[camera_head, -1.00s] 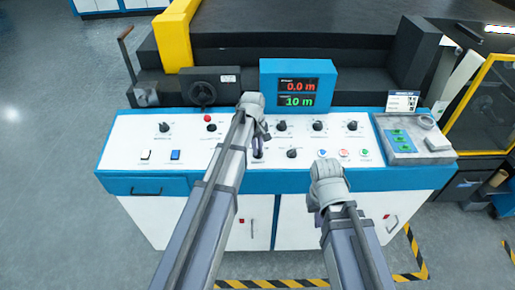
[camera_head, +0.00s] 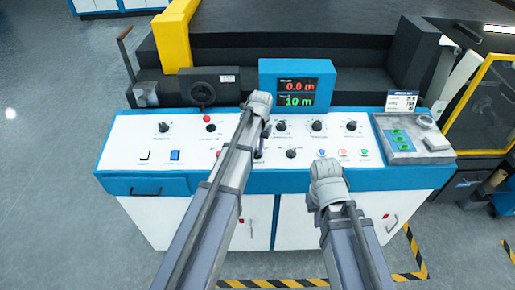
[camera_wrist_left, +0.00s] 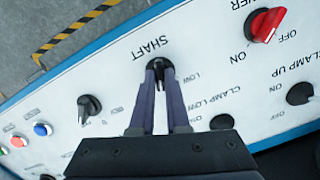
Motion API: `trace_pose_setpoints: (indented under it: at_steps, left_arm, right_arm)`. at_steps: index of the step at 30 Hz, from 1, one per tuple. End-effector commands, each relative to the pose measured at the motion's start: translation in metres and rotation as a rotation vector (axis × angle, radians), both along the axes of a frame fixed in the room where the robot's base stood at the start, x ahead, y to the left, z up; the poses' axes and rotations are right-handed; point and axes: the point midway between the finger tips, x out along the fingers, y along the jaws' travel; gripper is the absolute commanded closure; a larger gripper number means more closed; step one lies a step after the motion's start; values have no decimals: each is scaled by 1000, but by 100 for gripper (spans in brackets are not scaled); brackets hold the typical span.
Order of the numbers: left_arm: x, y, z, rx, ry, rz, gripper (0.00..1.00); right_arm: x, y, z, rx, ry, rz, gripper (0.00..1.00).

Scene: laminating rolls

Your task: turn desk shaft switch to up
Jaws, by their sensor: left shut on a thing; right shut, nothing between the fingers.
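The shaft switch is a black rotary knob under the printed word SHAFT on the white panel, seen in the left wrist view (camera_wrist_left: 164,71). My left gripper (camera_wrist_left: 160,68) is shut on it, with the two dark fingers on either side of the knob. The fingers hide part of it, so its exact setting is hard to read. In the head view the switch (camera_head: 258,154) shows just beside my left arm, low on the panel. My right gripper (camera_head: 314,203) is shut and empty in front of the panel's front edge, apart from the controls.
Close to the shaft switch are another black knob (camera_wrist_left: 88,106), a red power switch (camera_wrist_left: 266,24) and the clamp low knob (camera_wrist_left: 221,122). Coloured push buttons (camera_head: 343,153) lie to the right. A blue display box (camera_head: 327,74) stands behind the panel.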

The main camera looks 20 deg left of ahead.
Motion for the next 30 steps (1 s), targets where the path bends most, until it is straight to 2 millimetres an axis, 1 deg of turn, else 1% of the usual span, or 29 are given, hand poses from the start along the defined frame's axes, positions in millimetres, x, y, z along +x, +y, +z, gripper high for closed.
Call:
trace_pose_setpoints:
  at_steps: [6, 15, 21, 30]
  left_arm:
    - [-1, -1, 0, 30, 9, -176, 100]
    - [-1, -1, 0, 58, 17, -345, 100]
    - [-1, -2, 0, 68, 20, -404, 100]
    - [-1, -2, 0, 72, 21, -430, 100]
  right_arm:
    - [0, 0, -1, 0, 0, 0, 100]
    - [0, 0, -1, 0, 0, 0, 100]
    - [0, 0, -1, 0, 0, 0, 100]
    - [0, 0, -1, 0, 0, 0, 100]
